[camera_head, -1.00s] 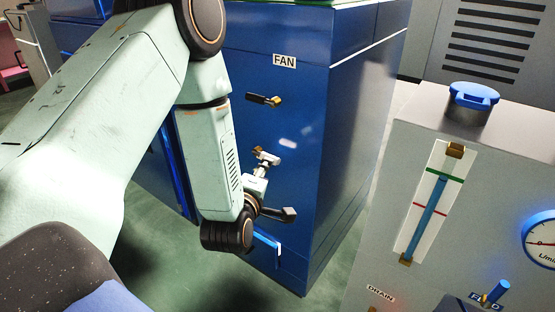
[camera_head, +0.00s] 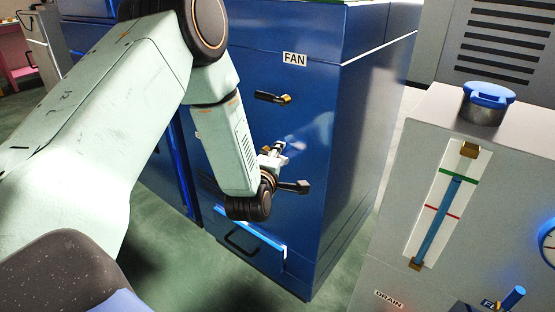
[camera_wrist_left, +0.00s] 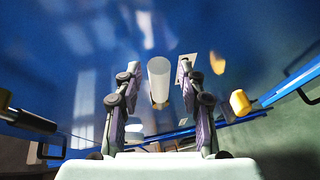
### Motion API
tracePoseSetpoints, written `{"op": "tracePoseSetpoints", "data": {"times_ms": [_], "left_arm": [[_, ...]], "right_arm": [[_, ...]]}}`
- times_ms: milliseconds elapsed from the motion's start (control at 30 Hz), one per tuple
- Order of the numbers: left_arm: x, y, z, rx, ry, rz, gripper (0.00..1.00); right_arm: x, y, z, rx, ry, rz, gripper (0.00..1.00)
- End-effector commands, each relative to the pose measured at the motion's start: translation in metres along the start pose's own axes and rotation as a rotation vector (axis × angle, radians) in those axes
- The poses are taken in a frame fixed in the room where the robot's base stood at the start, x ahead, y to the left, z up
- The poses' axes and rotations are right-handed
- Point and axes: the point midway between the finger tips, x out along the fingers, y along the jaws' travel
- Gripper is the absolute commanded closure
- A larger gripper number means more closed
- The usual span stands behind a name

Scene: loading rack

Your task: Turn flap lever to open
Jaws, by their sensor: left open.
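The blue cabinet (camera_head: 350,130) carries a black lever with a brass end (camera_head: 270,97) below its FAN label. No label naming a flap is readable. My left gripper (camera_head: 285,171) is close to the cabinet front, below that lever. In the left wrist view the gripper (camera_wrist_left: 158,90) is open, with its two fingers apart. A pale grey cylinder (camera_wrist_left: 158,75) with a brass-coloured bit at its lower end shows between the fingers; I cannot tell whether they touch it. Brass-ended parts also show at the left (camera_wrist_left: 20,118) and right (camera_wrist_left: 239,103). My right gripper is not in view.
A black bar handle (camera_head: 245,250) sits low on the cabinet front under a light blue edge. A grey tank (camera_head: 465,180) with a blue cap (camera_head: 489,95) and a level gauge (camera_head: 440,205) stands on the right. Green floor is clear between them.

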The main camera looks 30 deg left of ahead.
Motion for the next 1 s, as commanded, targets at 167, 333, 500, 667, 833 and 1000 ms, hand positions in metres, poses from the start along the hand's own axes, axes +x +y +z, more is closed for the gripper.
{"op": "tracePoseSetpoints", "data": {"times_ms": [167,333,500,667,833,1000], "left_arm": [[-0.0002,0.0001,0.0002,0.001,0.000,0.000,0.60],[-0.0003,0.0002,0.0002,0.001,-0.001,0.000,0.74],[-0.0003,0.0002,0.0001,0.001,0.000,0.000,0.89],[-0.0004,0.0001,-0.0001,0.000,0.000,0.000,1.00],[-0.0004,0.0001,-0.0001,0.000,0.000,0.000,1.00],[-0.0005,0.0003,-0.0001,-0.002,0.000,-0.001,1.00]], "right_arm": [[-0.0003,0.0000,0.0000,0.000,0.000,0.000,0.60],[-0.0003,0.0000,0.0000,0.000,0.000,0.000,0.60],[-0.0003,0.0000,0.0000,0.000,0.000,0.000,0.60],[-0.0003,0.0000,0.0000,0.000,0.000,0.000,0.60],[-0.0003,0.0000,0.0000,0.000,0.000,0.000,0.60],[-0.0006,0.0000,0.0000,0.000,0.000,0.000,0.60]]}}
